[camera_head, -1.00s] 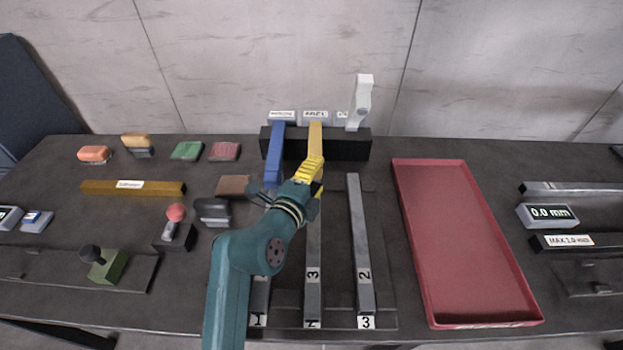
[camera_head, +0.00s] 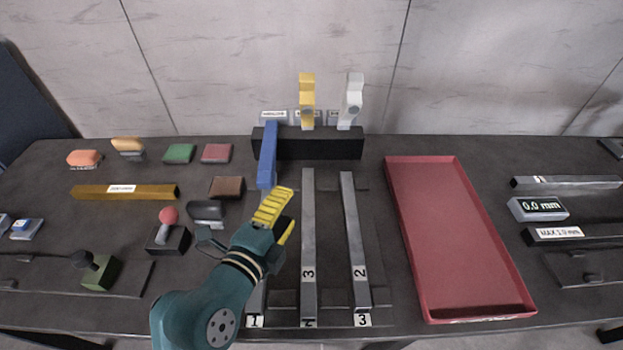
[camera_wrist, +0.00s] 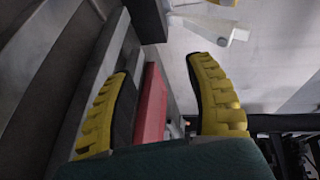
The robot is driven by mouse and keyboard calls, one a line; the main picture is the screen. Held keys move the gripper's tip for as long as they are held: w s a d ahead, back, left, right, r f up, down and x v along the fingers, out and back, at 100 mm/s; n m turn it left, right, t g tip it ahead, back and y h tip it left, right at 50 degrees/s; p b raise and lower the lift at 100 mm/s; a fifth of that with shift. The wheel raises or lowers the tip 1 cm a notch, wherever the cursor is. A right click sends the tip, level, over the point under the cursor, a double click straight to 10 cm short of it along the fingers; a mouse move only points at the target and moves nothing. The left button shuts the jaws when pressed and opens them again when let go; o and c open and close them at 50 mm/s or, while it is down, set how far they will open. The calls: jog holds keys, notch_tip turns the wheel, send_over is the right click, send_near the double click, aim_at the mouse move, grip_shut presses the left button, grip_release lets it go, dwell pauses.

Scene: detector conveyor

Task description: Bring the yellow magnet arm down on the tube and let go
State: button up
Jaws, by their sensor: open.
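The yellow magnet arm (camera_head: 307,102) stands raised and upright on the black block, well clear of the tubes. Below it the middle grey tube (camera_head: 309,220), with a 3 on it, lies lengthwise toward the front and has no arm on it. My gripper (camera_head: 281,212) is open and empty, with yellow ridged fingers. It is above the left tube (camera_head: 257,297), left of the middle tube and in front of the lowered blue magnet arm (camera_head: 267,160). The wrist view shows both fingers apart (camera_wrist: 160,75), with nothing held between them.
A white arm (camera_head: 350,103) stands upright right of the yellow one on the black block (camera_head: 340,148). The right tube (camera_head: 353,235) lies beside the middle one. A long red tray (camera_head: 505,280) is further right. Left are a joystick (camera_head: 168,225) and small blocks.

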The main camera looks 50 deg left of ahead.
jog(key=w+d+r+m+t+h+p, duration=0.1)
jog(key=w+d+r+m+h+p, duration=0.15)
jog(key=w+d+r, duration=0.4)
jog(key=w+d+r+m+t+h+p, duration=0.2)
jog(key=w+d+r+m, duration=0.1)
jog(key=d, duration=0.6)
jog(key=d+r+n+t+h+p, duration=0.1)
jog(key=d+r+t+h+p, duration=0.35)
jog(key=d+r, duration=1.5)
jog(key=s+d+r+n+p, duration=0.1)
jog(key=r+n+p, duration=0.7)
jog(key=r+p, duration=1.1)
jog(key=s+d+r+n+y+p, duration=0.1)
jog(key=s+r+n+p, duration=0.3)
jog(key=r+p, duration=1.5)
notch_tip(320, 180, up, 4)
jog(key=n, duration=0.3)
jog(key=shift+s+f+n+t, duration=0.15)
jog(key=shift+n+t, duration=0.2)
